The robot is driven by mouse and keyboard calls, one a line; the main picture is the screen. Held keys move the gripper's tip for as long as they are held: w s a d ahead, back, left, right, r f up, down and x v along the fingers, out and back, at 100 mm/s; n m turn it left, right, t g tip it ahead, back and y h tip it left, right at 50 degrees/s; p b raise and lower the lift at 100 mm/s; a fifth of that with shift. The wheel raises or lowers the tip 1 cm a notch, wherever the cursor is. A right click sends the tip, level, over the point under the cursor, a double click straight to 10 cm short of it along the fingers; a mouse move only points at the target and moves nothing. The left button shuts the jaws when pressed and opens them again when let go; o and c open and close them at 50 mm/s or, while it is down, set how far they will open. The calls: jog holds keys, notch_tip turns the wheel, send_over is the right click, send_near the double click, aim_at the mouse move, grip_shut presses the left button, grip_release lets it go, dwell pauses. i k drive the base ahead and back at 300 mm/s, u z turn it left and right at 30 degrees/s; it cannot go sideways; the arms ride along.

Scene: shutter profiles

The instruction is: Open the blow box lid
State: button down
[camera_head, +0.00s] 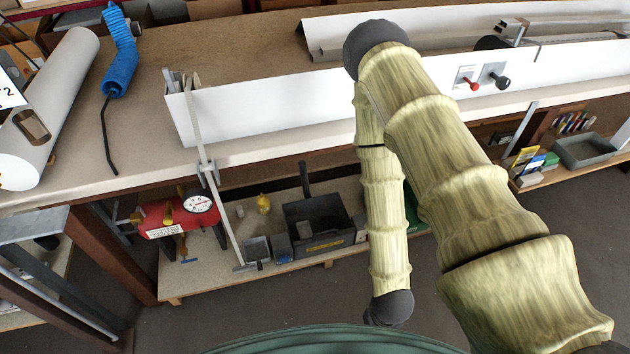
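No part is clearly marked as the blow box. A long white box-like housing (270,105) runs along the front of the bench and fits the name best, but I cannot be sure. A red knob (472,84) and a black knob (501,80) sit on its front at the right. I cannot tell which part is its lid or whether that is open. My arm crosses in front of the housing and hides its middle. My arm's far link hangs down to a dark rounded joint in front of the lower shelf. No gripper fingers show.
A blue coiled hose (120,62) and a white roll (50,105) lie on the bench (240,50) at left. A metal clamp (207,170) hangs at the front edge. Below, a red gauge unit (180,213) and a dark bin (318,222) stand on a shelf.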

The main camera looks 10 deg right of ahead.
aim_at(314, 239)
jog(key=z, duration=2.7)
jog(key=k, duration=1.05)
jog(key=u, duration=1.6)
jog(key=i, duration=0.5)
jog(key=z, duration=0.05)
